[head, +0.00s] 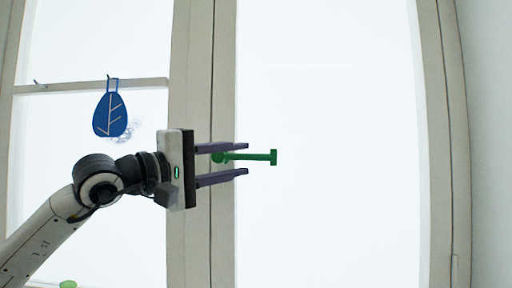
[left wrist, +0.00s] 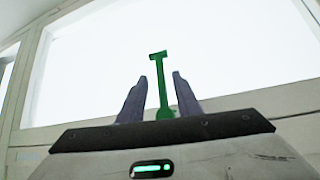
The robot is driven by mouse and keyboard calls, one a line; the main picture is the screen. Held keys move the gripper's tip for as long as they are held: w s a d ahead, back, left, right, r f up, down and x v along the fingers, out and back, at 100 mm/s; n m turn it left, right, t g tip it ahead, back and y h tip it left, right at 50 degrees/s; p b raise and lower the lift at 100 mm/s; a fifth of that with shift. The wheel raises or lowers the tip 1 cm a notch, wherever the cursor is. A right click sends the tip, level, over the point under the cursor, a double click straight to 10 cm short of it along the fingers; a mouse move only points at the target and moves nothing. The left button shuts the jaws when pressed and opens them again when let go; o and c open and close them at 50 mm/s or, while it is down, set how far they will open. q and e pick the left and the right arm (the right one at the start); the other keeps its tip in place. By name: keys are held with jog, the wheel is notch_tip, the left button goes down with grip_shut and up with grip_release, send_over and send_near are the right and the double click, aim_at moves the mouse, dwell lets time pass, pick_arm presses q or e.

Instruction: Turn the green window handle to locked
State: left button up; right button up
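The green window handle (head: 262,157) is mounted on the window frame's middle upright and sticks out level to the right over the glass, with a crosspiece at its end. My left gripper (head: 243,159) is open, one purple finger above the handle and one below it. In the left wrist view the handle (left wrist: 161,80) lies between the two fingers (left wrist: 155,98), with a visible gap on each side. My right gripper is not in view.
A blue leaf-shaped ornament (head: 110,114) hangs from a hook on the window's crossbar (head: 60,87) at the left. The large bright pane (head: 340,210) right of the handle is clear. A small green thing (head: 68,284) shows at the bottom left edge.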

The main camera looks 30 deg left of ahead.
aim_at(251, 158)
pick_arm(q)
jog(key=p+x, duration=0.1)
jog(key=x, duration=0.4)
jog(key=shift+w+d+p, duration=0.1)
jog(key=shift+w+p, duration=0.2)
grip_shut()
